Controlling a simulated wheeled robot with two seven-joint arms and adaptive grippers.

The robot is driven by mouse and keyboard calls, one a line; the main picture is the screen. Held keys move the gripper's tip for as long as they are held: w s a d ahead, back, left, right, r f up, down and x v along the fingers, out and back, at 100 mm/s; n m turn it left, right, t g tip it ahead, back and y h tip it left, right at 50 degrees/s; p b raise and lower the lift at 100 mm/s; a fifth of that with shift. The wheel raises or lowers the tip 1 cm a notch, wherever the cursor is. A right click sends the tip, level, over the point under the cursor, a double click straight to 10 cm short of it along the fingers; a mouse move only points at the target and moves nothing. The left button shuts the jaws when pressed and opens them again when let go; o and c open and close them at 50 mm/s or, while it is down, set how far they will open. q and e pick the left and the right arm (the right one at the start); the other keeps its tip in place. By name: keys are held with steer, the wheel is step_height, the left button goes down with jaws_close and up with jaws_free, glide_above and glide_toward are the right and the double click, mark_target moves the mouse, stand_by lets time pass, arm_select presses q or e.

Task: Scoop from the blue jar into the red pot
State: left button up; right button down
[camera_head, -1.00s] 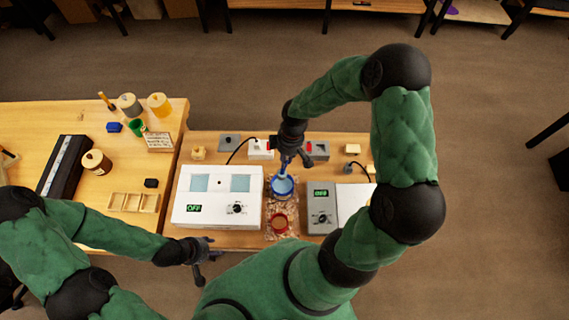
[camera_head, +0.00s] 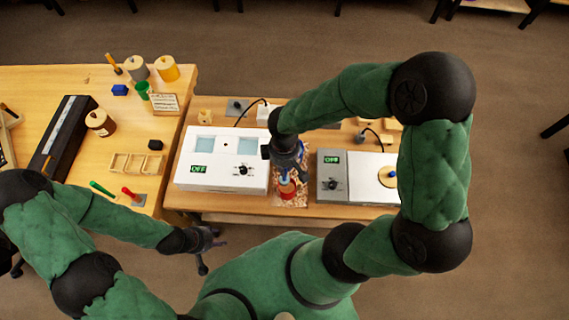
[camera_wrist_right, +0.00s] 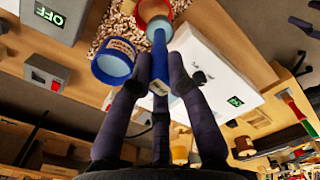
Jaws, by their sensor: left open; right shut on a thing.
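My right gripper (camera_wrist_right: 159,88) is shut on the blue handle of a scoop (camera_wrist_right: 160,62). In the right wrist view the scoop reaches to the red pot (camera_wrist_right: 141,12), with its far end at or over the pot's mouth; I cannot tell how deep it is or what it carries. The blue jar (camera_wrist_right: 111,68), with a pale label, stands beside the pot. In the head view my right gripper (camera_head: 289,170) is just behind the red pot (camera_head: 287,191) and mostly hides the jar. My left gripper (camera_head: 208,243) is open and empty in front of the bench edge.
Jar and pot stand on a speckled mat (camera_head: 292,202) between a white two-window device (camera_head: 221,176) and a grey device (camera_head: 332,187). Both displays read OFF. The left table (camera_head: 90,82) holds jars, a wooden tray and small tools.

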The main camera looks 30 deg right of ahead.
step_height(320, 180, down, 2)
steer(key=shift+f+b, duration=0.25)
steer(key=shift+b, duration=0.55)
steer(key=shift+d+r+y+p, duration=0.2)
steer(key=shift+y+p, duration=0.1)
steer(key=shift+p, duration=0.6)
steer(key=d+y+p, duration=0.1)
steer(key=p, duration=0.1)
steer(key=shift+d+f+p, duration=0.15)
steer(key=shift+f+p, duration=0.05)
steer(key=shift+p, duration=0.2)
steer(key=w+d+f+g+y+b, duration=0.1)
steer(key=d+f+y+b, duration=0.2)
steer(key=d+y+b, duration=0.2)
steer(key=y+b, duration=0.2)
steer(key=y, duration=0.1)
steer(key=shift+d+f+g+b, duration=0.3)
steer(key=shift+f+b, duration=0.1)
